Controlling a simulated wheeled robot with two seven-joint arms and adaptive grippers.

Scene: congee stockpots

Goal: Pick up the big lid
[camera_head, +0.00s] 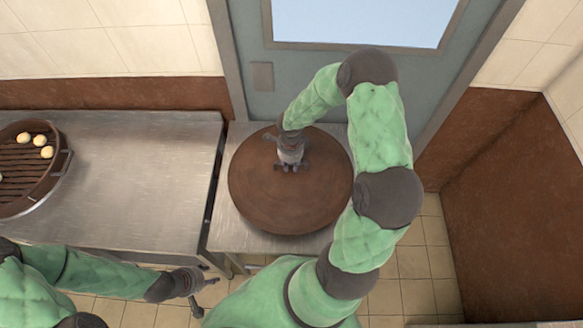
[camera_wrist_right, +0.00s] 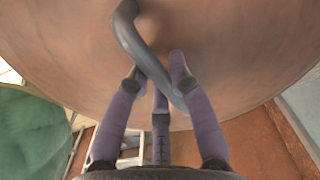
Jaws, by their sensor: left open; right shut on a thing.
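The big lid (camera_head: 288,205) is a round, brown disc above the small steel table, covering most of its top. Its curved grey handle (camera_wrist_right: 148,48) shows in the right wrist view, with the brown lid surface (camera_wrist_right: 70,50) behind it. My right gripper (camera_head: 290,166) is at the lid's middle and shut on the handle, its fingers (camera_wrist_right: 165,80) crossing around the bar in the wrist view. I cannot tell if the lid is raised or what lies under it. My left gripper (camera_head: 206,296) is open and empty, low in front of the steel counter.
A long steel counter (camera_head: 140,180) stands left of the lid, with a narrow gap between. A round slatted steamer (camera_head: 22,178) with several pale buns sits at its left end. A grey door (camera_head: 400,75) is behind the lid. Tiled floor (camera_head: 415,262) is free at the right.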

